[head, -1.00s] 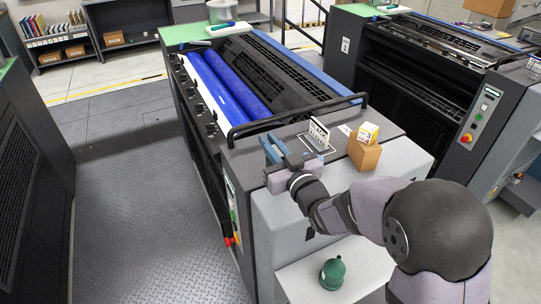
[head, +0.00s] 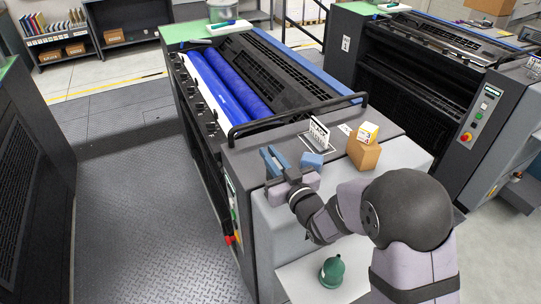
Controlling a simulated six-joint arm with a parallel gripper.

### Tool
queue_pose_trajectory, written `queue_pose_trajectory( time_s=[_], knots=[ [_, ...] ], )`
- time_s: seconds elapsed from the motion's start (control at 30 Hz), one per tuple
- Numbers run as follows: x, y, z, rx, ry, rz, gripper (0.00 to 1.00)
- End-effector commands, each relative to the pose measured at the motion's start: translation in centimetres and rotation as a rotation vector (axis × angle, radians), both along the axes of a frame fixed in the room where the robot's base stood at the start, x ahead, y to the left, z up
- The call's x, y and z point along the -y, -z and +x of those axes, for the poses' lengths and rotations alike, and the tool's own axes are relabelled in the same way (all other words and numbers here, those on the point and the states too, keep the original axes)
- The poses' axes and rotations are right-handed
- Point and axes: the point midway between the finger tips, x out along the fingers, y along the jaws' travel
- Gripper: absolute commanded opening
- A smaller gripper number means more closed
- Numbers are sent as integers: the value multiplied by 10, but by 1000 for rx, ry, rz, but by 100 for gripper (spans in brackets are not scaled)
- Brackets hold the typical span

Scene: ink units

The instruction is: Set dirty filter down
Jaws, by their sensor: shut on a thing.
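My gripper (head: 274,156) is over the front left part of the press's end deck (head: 387,143), with its blue-grey fingers pointing away from me. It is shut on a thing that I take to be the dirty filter. The filter is mostly hidden by the fingers and wrist, so its shape and colour are not clear. I cannot tell whether it touches the deck. A small blue block (head: 312,160) shows just right of the fingers, in front of an upright white card (head: 318,134) with dark lettering.
A brown box (head: 363,154) with a smaller yellow and white box (head: 368,132) on top stands right of the card. A black rail (head: 296,113) edges the deck behind. A green rounded object (head: 332,271) sits on a pale surface (head: 300,277) below.

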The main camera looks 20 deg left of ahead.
Motion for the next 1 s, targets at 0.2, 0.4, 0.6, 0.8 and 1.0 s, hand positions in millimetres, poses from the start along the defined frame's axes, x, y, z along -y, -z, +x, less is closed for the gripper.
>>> queue_pose_trajectory(
  time_s=[0.2, 0.4, 0.6, 0.8, 1.0],
  knots=[
    [0, 2, 0, -1, 0, -1, 29],
    [0, 2, 0, -1, 0, -1, 29],
    [0, -1, 0, -1, 0, -1, 29],
    [12, 1, -11, -1, 1, -1, 29],
    [35, 1, -33, -1, 2, -1, 29]
  ],
)
